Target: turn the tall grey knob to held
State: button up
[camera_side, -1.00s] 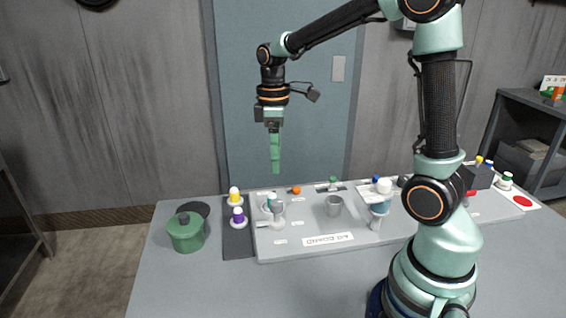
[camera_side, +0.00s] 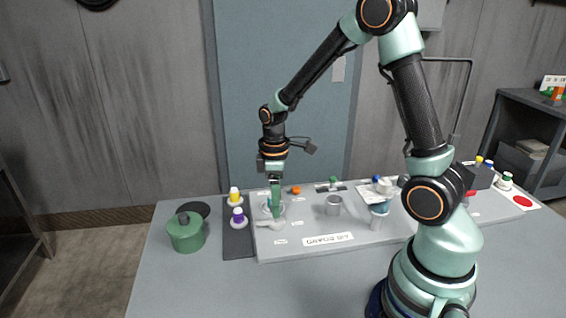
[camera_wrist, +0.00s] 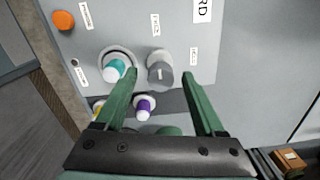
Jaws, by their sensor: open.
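The tall grey knob (camera_wrist: 160,74) stands on the pale panel, with a round base. In the side view its base (camera_side: 270,225) shows below my gripper's fingers, which hide most of it. My gripper (camera_side: 275,214) points straight down there. In the wrist view my gripper (camera_wrist: 158,78) is open, one green finger on each side of the grey knob, with gaps visible. I cannot tell whether either finger touches it. Small labels (camera_wrist: 155,24) and (camera_wrist: 194,56) sit by the knob; their words are too small to read surely.
A teal-capped knob (camera_wrist: 115,69) stands close beside the left finger. A purple-capped piece (camera_side: 238,217) and a yellow-capped piece (camera_side: 234,196) stand on a dark strip. A green pot (camera_side: 186,234) is left. A grey cup (camera_side: 333,206) and orange button (camera_side: 296,190) are on the panel.

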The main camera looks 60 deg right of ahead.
grip_shut()
jog(key=m, duration=0.4)
jog(key=shift+d+r+m, duration=0.1)
jog(key=shift+m, duration=0.2)
jog(key=m, duration=0.4)
jog(key=shift+m+t, duration=0.3)
jog(key=m, duration=0.4)
jog(key=shift+m, duration=2.4)
